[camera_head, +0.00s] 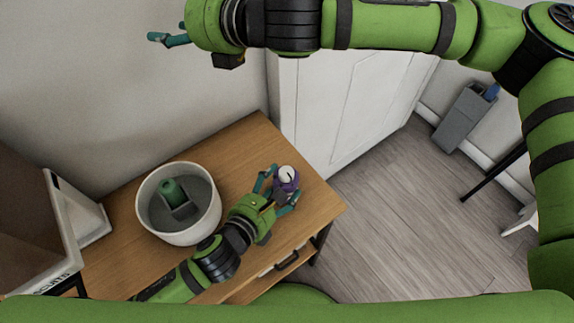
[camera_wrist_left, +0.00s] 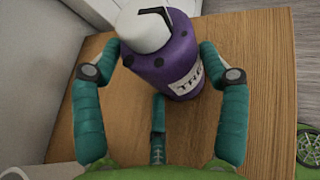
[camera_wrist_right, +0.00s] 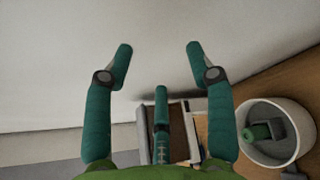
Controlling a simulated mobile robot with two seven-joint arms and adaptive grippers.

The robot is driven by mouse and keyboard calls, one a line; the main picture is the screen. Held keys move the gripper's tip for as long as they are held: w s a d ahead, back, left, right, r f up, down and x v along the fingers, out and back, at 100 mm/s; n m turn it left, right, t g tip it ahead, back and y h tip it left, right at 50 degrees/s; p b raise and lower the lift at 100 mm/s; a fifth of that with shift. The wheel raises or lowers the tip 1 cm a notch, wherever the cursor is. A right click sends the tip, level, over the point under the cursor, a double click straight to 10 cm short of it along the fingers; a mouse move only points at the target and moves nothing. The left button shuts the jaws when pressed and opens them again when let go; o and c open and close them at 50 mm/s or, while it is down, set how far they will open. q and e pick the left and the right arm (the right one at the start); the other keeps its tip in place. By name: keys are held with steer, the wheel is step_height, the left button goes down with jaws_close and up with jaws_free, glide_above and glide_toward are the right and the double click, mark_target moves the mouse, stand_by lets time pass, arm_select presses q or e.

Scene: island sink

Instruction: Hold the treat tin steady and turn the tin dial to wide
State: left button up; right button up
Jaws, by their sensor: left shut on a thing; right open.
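The treat tin is a purple can (camera_head: 289,187) near the right end of the wooden table. In the left wrist view the purple tin (camera_wrist_left: 178,65) shows dark dots and a partly visible white label. Its white dial (camera_wrist_left: 143,32) is on top with a black marking; the setting cannot be read. The dial also shows in the head view (camera_head: 287,173). My left gripper (camera_head: 282,188) is shut on the tin's body, one finger on each side. My right gripper (camera_head: 168,38) is open and empty, high by the wall, away from the tin; its fingers (camera_wrist_right: 159,48) are apart.
A white round bin (camera_head: 148,222) with a green object (camera_head: 172,190) inside stands left of the tin on the wooden table (camera_head: 240,150). A white-sided box (camera_head: 70,215) is at the far left. A white cabinet (camera_head: 335,105) stands behind the table's right end.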

steer(key=d+f+m+h, duration=0.4)
steer(key=d+f, duration=0.1)
steer(key=f, duration=0.2)
steer(key=m+g+h, duration=0.1)
steer(key=g+h, duration=0.7)
glide_toward(287, 172)
steer(key=f, duration=0.8)
steer(key=shift+a+f, duration=0.3)
steer(key=shift+f, duration=0.05)
jaws_close()
